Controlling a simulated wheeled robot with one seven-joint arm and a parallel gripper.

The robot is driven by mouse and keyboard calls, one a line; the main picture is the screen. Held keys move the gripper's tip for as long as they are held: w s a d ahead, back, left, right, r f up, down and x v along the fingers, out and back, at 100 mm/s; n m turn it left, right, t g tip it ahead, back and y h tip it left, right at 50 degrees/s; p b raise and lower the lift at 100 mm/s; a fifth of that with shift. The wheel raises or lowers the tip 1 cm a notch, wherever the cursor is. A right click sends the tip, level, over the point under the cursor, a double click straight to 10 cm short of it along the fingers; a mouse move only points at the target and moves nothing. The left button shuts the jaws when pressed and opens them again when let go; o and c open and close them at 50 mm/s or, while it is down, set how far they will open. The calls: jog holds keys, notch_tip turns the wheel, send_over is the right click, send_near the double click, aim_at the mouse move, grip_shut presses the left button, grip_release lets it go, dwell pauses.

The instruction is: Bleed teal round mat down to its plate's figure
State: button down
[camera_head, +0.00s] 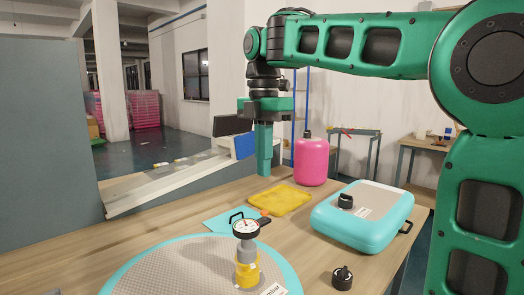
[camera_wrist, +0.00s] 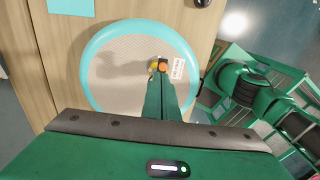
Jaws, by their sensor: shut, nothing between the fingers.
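The teal round mat (camera_head: 125,275) lies on the wooden table at the front, with a teal rim and a grey textured top. It also shows in the wrist view (camera_wrist: 105,80). A gauge (camera_head: 245,229) with a white dial, grey neck and yellow body stands upright on it; its needle reading is too small to make out. A white label plate (camera_head: 272,290) is partly cut off by the frame edge; its figure is not legible. My gripper (camera_head: 264,172) is shut and empty, pointing down above the table, beyond the gauge and apart from it.
A teal rectangular cushion (camera_head: 325,215) with a black cap lies at right. A loose black knob (camera_head: 342,276) sits near the right front edge.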

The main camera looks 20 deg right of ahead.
aim_at(264, 211)
jog(key=shift+s+r, duration=0.1)
jog(key=shift+r, duration=1.6)
jog(key=shift+r, duration=0.15)
jog(key=shift+s+a+r, duration=0.15)
jog(key=shift+a+r, duration=0.05)
jog(key=shift+r, duration=0.75)
jog(key=shift+r, duration=0.1)
dwell(0.4)
jog(key=f, duration=1.4)
jog(key=shift+s, duration=0.3)
jog(key=shift+f, duration=0.1)
